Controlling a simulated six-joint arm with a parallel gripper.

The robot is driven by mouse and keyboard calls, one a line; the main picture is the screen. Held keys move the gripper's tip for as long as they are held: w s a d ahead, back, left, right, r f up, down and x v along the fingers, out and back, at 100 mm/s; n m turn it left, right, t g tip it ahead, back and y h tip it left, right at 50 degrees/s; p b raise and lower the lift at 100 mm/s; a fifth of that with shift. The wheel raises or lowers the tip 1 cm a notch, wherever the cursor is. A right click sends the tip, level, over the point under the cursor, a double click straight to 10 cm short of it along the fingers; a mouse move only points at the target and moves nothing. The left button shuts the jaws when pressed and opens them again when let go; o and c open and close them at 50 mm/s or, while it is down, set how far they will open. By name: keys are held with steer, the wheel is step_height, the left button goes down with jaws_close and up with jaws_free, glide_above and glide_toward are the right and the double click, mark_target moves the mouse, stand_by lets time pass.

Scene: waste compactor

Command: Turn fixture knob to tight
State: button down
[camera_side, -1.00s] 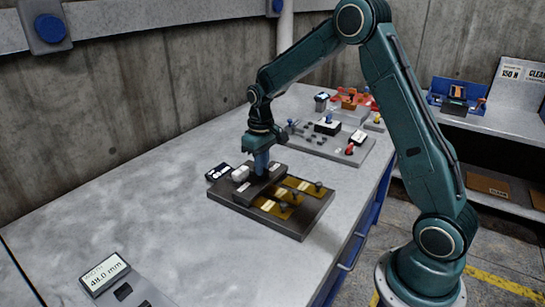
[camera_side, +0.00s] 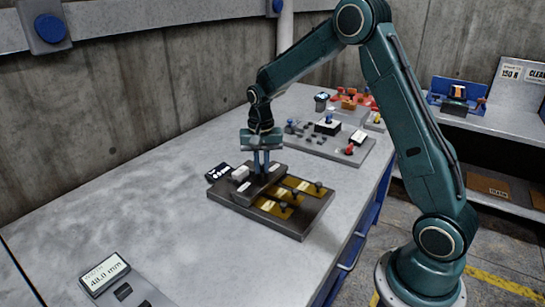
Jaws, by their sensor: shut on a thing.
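The fixture (camera_side: 296,229) is a dark block on the grey bench, with yellow strips and small dark pegs on its top. My gripper (camera_side: 261,170) points straight down over the fixture's raised dark bar, near its back. Its two blue fingers are shut on the fixture knob, which is small and mostly hidden between and below the fingertips. The knob's marking cannot be read. A small black display (camera_side: 219,172) with white characters and a white block (camera_side: 240,173) sit at the fixture's back left.
A grey panel (camera_side: 350,158) with coloured knobs and levers lies behind the fixture. A readout (camera_side: 104,274) showing 48.0 mm stands at the front left. A shelf with a blue holder (camera_side: 436,98) is at the right.

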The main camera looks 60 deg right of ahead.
mark_target(262, 168)
steer(key=m, duration=0.3)
steer(key=shift+m, duration=0.3)
steer(key=m, duration=0.4)
stand_by(0.4)
steer(key=c, duration=1.5)
jaws_free()
steer(key=shift+o, duration=0.2)
steer(key=shift+r, duration=0.1)
step_height(262, 168, up, 14)
